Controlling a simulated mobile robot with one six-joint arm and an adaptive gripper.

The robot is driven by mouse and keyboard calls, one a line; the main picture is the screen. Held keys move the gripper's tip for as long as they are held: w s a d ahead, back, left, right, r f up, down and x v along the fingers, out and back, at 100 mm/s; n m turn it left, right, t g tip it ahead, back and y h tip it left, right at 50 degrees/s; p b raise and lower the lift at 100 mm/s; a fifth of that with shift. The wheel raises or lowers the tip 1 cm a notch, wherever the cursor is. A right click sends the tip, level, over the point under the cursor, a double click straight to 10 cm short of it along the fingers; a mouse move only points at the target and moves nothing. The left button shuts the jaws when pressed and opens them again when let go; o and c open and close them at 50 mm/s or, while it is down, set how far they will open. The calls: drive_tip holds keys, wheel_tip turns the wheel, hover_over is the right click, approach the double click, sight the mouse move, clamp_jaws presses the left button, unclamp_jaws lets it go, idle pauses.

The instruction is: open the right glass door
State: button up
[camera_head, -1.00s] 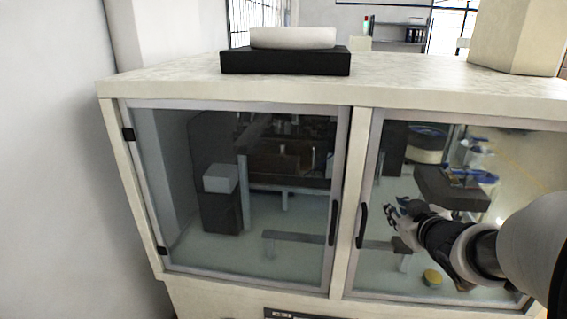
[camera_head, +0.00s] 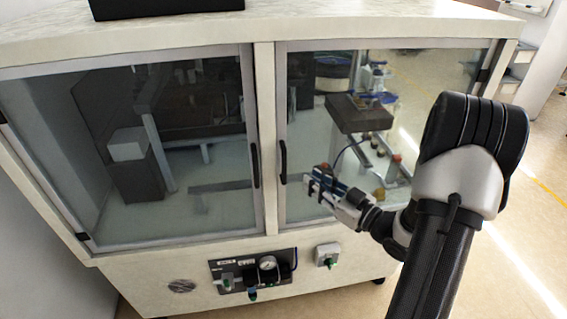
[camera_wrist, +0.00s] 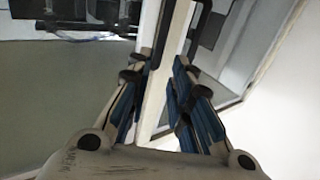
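The right glass door (camera_head: 281,110) of the cabinet looks closed in the head view, with a light metal frame. Its black vertical handle (camera_head: 283,161) is on the left stile. My gripper (camera_head: 312,184) is in front of this door, just right of and slightly below the handle. In the wrist view my gripper (camera_wrist: 161,75) is open, with blue pads on both sides of a pale strip. A black handle (camera_wrist: 203,16) shows at the top of that view, beyond the fingertips. I see no contact with the handle.
The left glass door (camera_head: 255,85) is shut, with its own handle (camera_head: 255,165) close by. A gauge panel (camera_head: 253,272) and a small green-knobbed box (camera_head: 327,255) are below. Open floor (camera_head: 535,225) lies to the right.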

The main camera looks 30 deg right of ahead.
drive_tip(key=b, duration=0.2)
hover_over(284, 180)
drive_tip(key=shift+w+d, duration=0.15)
drive_tip(key=shift+w, duration=0.3)
drive_tip(key=shift+c, duration=0.6)
clamp_jaws()
